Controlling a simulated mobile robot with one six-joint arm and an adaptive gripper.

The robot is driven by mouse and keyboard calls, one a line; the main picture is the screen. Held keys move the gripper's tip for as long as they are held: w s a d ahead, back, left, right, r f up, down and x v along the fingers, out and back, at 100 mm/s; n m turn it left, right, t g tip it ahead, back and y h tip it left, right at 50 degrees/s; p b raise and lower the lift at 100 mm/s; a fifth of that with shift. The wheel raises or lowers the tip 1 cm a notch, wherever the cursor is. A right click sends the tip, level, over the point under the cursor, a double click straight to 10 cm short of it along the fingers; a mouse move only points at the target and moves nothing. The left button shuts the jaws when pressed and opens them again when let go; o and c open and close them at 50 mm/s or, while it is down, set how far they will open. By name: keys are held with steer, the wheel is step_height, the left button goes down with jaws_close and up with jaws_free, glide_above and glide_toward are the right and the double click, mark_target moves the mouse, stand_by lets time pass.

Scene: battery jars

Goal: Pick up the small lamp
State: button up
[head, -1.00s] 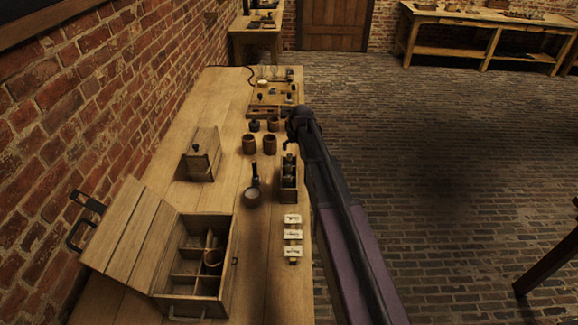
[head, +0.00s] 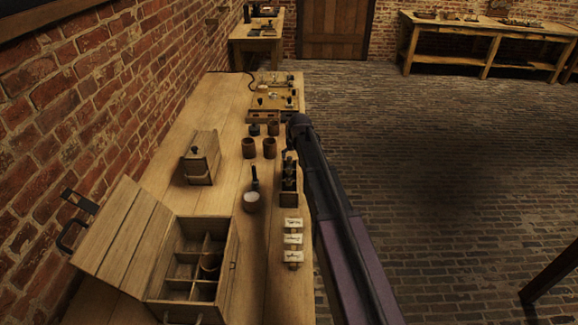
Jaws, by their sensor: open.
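I cannot make out the small lamp for certain. Several small fittings, too small to tell apart, sit on a wooden board (head: 268,103) at the far end of the bench, and a lamp may be among them. My dark arm reaches from the bottom right up along the bench's right edge, ending beside the brown jars. My gripper's fingers do not show; the arm's end hides what is behind it.
A brick wall bounds the left; open floor lies right.

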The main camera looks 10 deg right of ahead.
mark_target(290, 159)
steer(key=shift+f, duration=0.1)
steer(key=shift+b+x, duration=2.4)
steer(key=shift+x, duration=0.1)
steer(key=shift+a, duration=0.15)
jaws_close()
